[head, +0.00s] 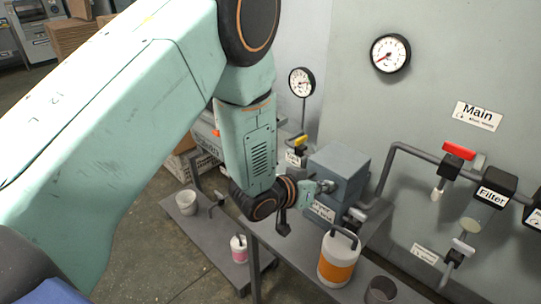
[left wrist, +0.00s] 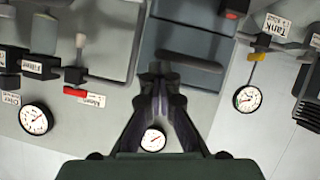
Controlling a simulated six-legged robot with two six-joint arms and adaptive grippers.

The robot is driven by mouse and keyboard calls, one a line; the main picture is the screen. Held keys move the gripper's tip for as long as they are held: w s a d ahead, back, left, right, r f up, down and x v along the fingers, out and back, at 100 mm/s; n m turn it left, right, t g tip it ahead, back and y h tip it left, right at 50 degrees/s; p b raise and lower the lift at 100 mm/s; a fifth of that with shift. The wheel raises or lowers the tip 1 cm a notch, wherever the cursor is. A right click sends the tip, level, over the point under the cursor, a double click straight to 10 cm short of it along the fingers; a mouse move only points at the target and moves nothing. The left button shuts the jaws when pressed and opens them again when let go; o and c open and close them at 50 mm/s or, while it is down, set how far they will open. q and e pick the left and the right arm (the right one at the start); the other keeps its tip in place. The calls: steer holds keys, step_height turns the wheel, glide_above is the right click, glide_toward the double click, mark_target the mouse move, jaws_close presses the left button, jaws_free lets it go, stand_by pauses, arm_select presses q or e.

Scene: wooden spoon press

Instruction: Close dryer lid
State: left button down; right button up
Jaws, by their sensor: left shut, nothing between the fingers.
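The dryer appears to be the blue-grey box (head: 343,160) at the wall, with a partly covered label on its front. It also shows in the left wrist view as a blue-grey surface (left wrist: 205,28) with a dark bar (left wrist: 190,61) across it. I cannot tell clearly how far its lid stands open. My left gripper (head: 326,187) is at the box's front left side; in the left wrist view its fingers (left wrist: 160,78) are together and empty, close to the dark bar. Whether they touch the box is unclear. My right gripper is not in view.
A grey pipe (head: 388,165) runs beside the box to valves, with a red handle (head: 459,150) and a Filter block (head: 492,190). An orange-and-white canister (head: 339,258) and a dark cup (head: 380,290) stand on the bench below. A gauge (head: 301,82) rises behind.

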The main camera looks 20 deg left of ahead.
arm_select(q)
steer(key=shift+s+a, duration=0.15)
stand_by(0.3)
steer(key=shift+w+r+p, duration=0.2)
steer(key=shift+r+p, duration=0.2)
steer(key=shift+p, duration=0.05)
steer(key=s+a+r+p, duration=0.3)
steer(key=s+r, duration=0.5)
steer(key=s+a+f+n+g+y+b, duration=0.1)
steer(key=s+a+f+g+y+b, duration=0.15)
steer(key=s+f, duration=0.5)
steer(key=s+a+f+g+y+b, duration=0.2)
steer(key=s+a+f+g, duration=0.15)
steer(key=f, duration=0.65)
steer(key=s+a+f+g+b, duration=0.1)
steer(key=s+f+g+b, duration=0.1)
steer(key=s+f, duration=0.6)
steer(key=s+a+f+n+g+y+b, duration=0.1)
steer(key=s+f+g+b, duration=0.2)
steer(key=s+f, duration=0.5)
steer(key=s+b, duration=0.1)
steer(key=s, duration=0.3)
steer(key=shift+s+f+n+g, duration=0.15)
steer(key=shift+s+n+g, duration=0.15)
